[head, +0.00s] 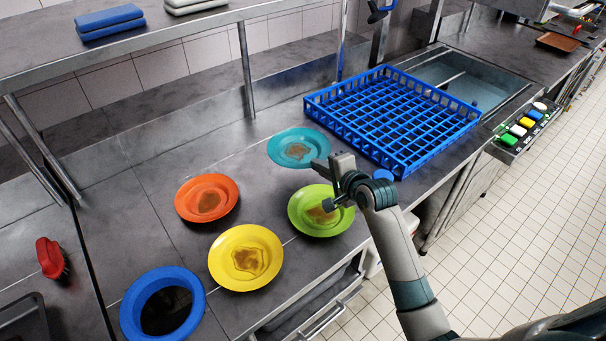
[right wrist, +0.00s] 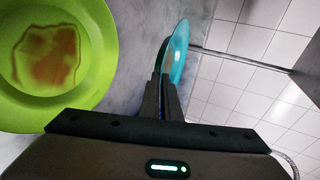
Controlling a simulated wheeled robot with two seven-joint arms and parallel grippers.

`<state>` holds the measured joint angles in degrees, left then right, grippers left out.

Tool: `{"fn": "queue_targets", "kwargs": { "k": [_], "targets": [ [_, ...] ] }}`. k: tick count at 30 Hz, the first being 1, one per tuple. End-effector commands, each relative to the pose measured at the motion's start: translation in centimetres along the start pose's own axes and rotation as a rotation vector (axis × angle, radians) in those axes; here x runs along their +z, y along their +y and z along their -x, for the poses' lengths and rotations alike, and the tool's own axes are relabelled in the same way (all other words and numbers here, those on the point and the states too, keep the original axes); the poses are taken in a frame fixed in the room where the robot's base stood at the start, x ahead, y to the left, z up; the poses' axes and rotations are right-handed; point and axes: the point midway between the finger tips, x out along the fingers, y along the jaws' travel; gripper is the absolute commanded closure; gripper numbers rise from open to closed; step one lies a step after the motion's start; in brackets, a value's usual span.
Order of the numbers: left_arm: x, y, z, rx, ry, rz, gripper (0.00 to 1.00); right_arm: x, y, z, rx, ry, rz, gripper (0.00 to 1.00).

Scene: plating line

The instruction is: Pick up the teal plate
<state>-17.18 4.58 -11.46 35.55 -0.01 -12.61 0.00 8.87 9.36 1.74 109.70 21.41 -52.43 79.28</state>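The teal plate (head: 291,147), with a brown stain in its middle, is at the back of the group of plates in the head view. My right gripper (head: 322,168) is at its near right rim. In the right wrist view the teal plate (right wrist: 179,52) shows nearly edge-on at the fingertips (right wrist: 168,82), which are close together on its rim. The plate appears raised a little off the counter, with a dark patch beside it. My left gripper is not in view.
Stained plates lie on the counter: green (head: 299,218) under my right gripper, orange (head: 186,200) and yellow (head: 222,262). A blue ring-shaped bin opening (head: 131,314) is at front left. A blue rack (head: 402,154) stands right of the teal plate. A shelf (head: 165,32) overhangs the back.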

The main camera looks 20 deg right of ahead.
Motion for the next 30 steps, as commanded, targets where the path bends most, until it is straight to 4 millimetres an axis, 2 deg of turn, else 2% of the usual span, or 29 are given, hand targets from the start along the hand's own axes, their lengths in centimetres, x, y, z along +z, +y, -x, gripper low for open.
{"fn": "queue_targets", "kwargs": {
  "k": [3, 9, 30],
  "targets": [
    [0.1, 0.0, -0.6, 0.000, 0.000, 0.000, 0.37, -0.9, -0.3, 1.3, -0.002, 0.000, 0.000, 1.00],
    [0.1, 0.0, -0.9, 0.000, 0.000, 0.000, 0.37, -1.6, -0.7, 2.4, -0.001, -0.001, 0.000, 1.00],
    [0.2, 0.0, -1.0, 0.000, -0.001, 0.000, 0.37, -1.9, -0.6, 2.6, -0.002, -0.001, 0.000, 1.00]
  ]
}}
